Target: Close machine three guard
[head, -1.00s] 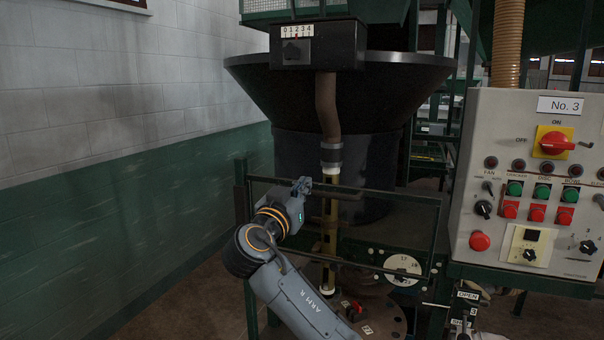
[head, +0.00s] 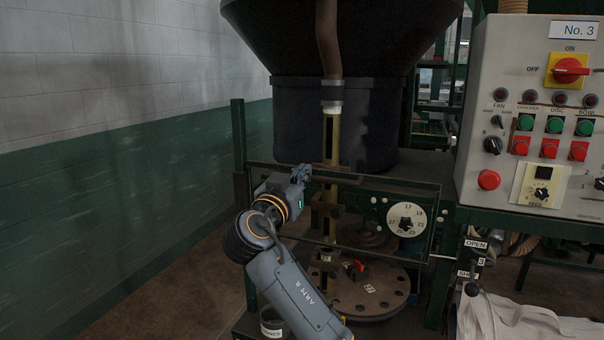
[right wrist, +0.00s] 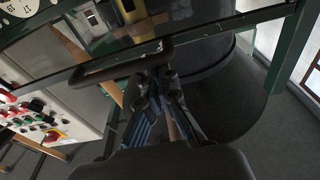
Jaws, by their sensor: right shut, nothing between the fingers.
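The guard of machine No. 3 (head: 400,183) is a dark-framed, see-through panel across the front of the machine. Its top bar crosses just above the white number dial (head: 405,220). A dark bar handle (head: 340,178) is at its top edge. My right gripper (head: 303,173) is shut and empty at the left end of this handle. In the right wrist view, the shut fingers (right wrist: 163,82) are against or very near the looped handle (right wrist: 120,62); contact is hard to tell. The guard's edge (right wrist: 215,28) runs behind it. My left gripper is out of view.
A grey control panel (head: 480,140) marked No. 3 stands at right. A black hopper (head: 340,115) is behind the guard, above a round plate with holes (head: 365,295). A lever (head: 472,290) by an OPEN label and a white bag (head: 540,325) are at lower right. A wall (head: 120,190) is at left.

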